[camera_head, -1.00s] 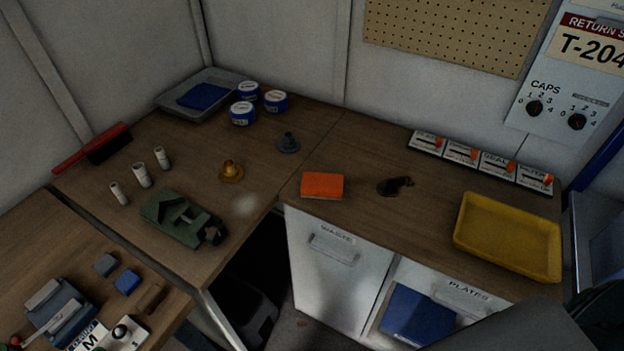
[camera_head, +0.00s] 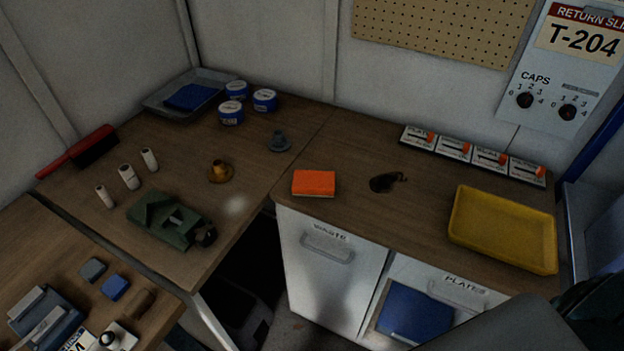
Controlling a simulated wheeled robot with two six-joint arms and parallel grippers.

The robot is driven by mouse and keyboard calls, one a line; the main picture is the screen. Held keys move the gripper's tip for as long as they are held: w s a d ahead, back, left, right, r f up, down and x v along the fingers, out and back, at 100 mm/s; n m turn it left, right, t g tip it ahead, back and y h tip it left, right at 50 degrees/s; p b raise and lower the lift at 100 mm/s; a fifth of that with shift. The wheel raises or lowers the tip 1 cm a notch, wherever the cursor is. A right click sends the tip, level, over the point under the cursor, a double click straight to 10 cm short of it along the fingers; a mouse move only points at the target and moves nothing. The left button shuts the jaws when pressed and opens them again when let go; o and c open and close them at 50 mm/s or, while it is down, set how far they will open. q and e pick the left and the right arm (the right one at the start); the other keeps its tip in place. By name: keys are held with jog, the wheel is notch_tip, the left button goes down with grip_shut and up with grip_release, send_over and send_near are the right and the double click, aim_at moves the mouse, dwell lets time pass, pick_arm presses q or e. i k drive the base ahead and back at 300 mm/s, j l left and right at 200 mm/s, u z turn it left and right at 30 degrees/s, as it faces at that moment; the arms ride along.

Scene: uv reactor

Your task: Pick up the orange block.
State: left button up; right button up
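The orange block (camera_head: 313,183) lies flat near the front edge of the wooden counter (camera_head: 345,150), above the white cabinet door marked WASTE. Nothing touches it. Neither of my grippers shows in the head view. A dark part, probably of my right arm, shows at the lower right corner.
A dark small object (camera_head: 384,182) lies just right of the block. A yellow tray (camera_head: 503,229) sits farther right. Bare counter surrounds the block.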

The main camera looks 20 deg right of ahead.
aim_at(313, 183)
jog(key=k+l+u, duration=0.3)
jog(key=k, duration=0.2)
jog(key=k+u, duration=0.35)
jog(key=k, duration=0.2)
